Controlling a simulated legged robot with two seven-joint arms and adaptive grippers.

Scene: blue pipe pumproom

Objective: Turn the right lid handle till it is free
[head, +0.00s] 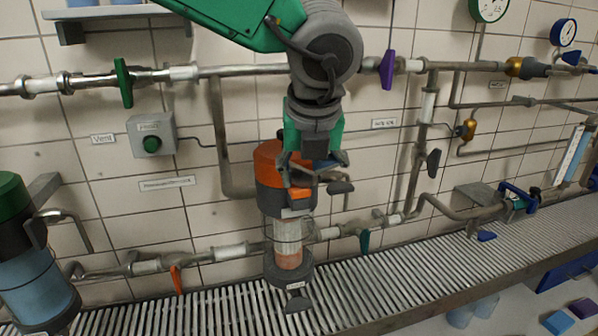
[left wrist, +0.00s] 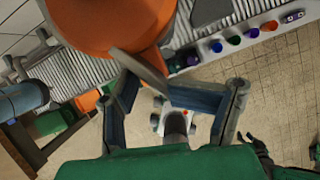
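An upright canister with an orange lid (head: 267,163) stands at the middle of the head view. A dark grey lid handle (head: 340,187) sticks out from its right side, partly hidden by my gripper. My left gripper (head: 316,172) comes down from above at the lid's right side. In the left wrist view, the orange lid (left wrist: 110,22) fills the upper left and the grey handle bar (left wrist: 140,72) reaches towards the space between the two fingers. The fingers are wide apart, so the left gripper is open. I cannot tell whether a finger touches the handle. My right gripper does not show.
A blue canister with a green lid (head: 12,205) stands at the far left. Pipes with coloured valve handles, such as a purple one (head: 387,70) and a green one (head: 123,83), run along the tiled wall behind. A slatted grating (head: 400,280) lies below.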

